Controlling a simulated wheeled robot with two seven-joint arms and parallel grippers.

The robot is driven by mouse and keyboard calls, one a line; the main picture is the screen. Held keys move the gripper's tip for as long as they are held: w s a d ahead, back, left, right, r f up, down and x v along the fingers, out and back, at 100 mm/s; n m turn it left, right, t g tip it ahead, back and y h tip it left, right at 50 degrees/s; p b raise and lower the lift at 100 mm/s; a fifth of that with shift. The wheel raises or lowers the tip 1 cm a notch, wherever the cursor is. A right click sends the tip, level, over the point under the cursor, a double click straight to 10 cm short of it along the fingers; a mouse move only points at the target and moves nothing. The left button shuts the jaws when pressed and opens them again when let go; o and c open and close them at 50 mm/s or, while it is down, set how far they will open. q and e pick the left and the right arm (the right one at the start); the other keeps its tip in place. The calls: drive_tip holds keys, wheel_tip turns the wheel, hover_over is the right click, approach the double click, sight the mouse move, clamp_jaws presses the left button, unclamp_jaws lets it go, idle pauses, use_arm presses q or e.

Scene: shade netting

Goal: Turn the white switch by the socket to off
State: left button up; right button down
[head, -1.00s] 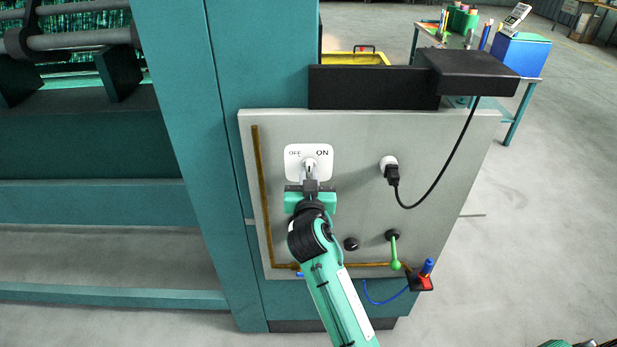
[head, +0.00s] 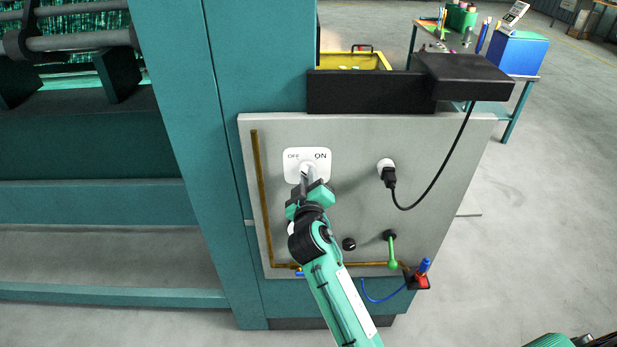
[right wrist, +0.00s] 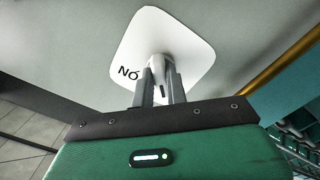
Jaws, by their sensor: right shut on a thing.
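The white switch plate (head: 294,168) is on the grey panel, with OFF printed at upper left and ON at upper right. Its small knob is at the plate's middle, largely hidden by my fingers in the head view. My right gripper (head: 306,178) is shut on the knob from below, its body rolled to one side. In the right wrist view the two fingers (right wrist: 161,85) hold the pale knob (right wrist: 160,65) in front of the plate (right wrist: 190,35). The ON label reads upside down there. The white socket (head: 386,164) with a black plug is to the right.
A black cord (head: 440,177) hangs from the plug up to a black box (head: 465,77) above the panel. Below are a black knob (head: 349,244), a green lever (head: 392,250) and a red-and-blue part (head: 422,273). A brown strip (head: 258,190) edges the panel's left side.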

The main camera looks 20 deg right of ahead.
drive_tip(key=shift+r+n, duration=0.1)
drive_tip(key=shift+n, duration=0.2)
idle(0.4)
drive_tip(key=c, duration=1.4)
unclamp_jaws()
